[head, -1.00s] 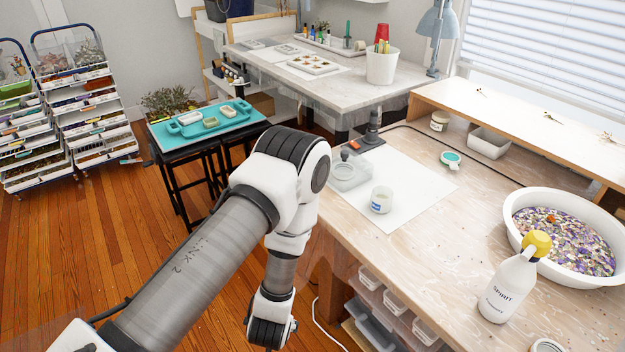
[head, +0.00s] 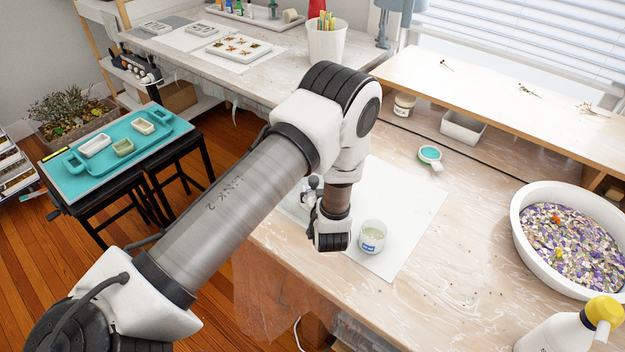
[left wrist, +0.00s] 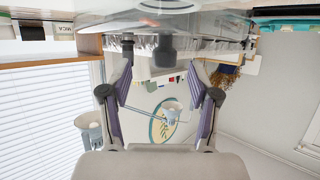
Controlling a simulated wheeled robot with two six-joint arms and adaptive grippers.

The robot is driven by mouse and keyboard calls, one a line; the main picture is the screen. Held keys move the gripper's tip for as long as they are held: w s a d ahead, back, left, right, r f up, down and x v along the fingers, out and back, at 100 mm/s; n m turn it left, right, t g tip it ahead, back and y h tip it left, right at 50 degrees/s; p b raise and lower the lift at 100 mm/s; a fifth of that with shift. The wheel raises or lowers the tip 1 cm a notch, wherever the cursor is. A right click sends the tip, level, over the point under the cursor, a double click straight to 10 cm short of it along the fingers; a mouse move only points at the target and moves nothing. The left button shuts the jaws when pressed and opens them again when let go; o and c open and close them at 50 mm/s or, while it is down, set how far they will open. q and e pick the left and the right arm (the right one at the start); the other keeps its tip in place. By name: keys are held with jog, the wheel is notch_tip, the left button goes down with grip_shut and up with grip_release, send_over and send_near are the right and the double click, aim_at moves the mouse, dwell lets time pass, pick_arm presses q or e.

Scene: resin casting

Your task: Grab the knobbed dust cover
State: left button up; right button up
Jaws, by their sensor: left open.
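The knobbed dust cover shows in the left wrist view as a clear, see-through cover (left wrist: 205,24) with a dark grey knob (left wrist: 166,50). That view is upside down, so the knob points down the picture. My left gripper (left wrist: 162,62) is open, with one finger on each side of the knob in the picture. I cannot tell whether either finger touches it. In the head view my left gripper (head: 312,190) is over the white sheet's left part, largely behind my own wrist. The cover is mostly hidden there. My right gripper is not in view.
A small white jar (head: 372,237) stands on the white sheet (head: 408,215), close to my left wrist. A teal-topped cup (head: 430,156), a white basin (head: 533,248) of colourful bits and a yellow-topped spray bottle (head: 560,334) stand further right.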

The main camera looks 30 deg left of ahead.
aim_at(314, 190)
pick_arm(q)
jog(key=shift+w+a+f, duration=0.15)
jog(key=shift+w+a, duration=0.2)
jog(key=shift+a, duration=0.15)
jog(key=shift+w+a+p, duration=0.15)
jog(key=shift+a+p, duration=0.1)
jog(key=shift+p, duration=0.15)
jog(key=p+x, duration=0.1)
jog(key=x, duration=0.2)
jog(key=shift+w+a, duration=0.3)
jog(key=shift+a, duration=0.05)
jog(key=shift+w+a+f, duration=0.15)
jog(key=shift+w+a, duration=0.05)
jog(key=shift+d, duration=0.1)
jog(key=shift+c, duration=0.7)
jog(key=shift+s+d, duration=0.1)
jog(key=shift+s, duration=0.05)
grip_shut()
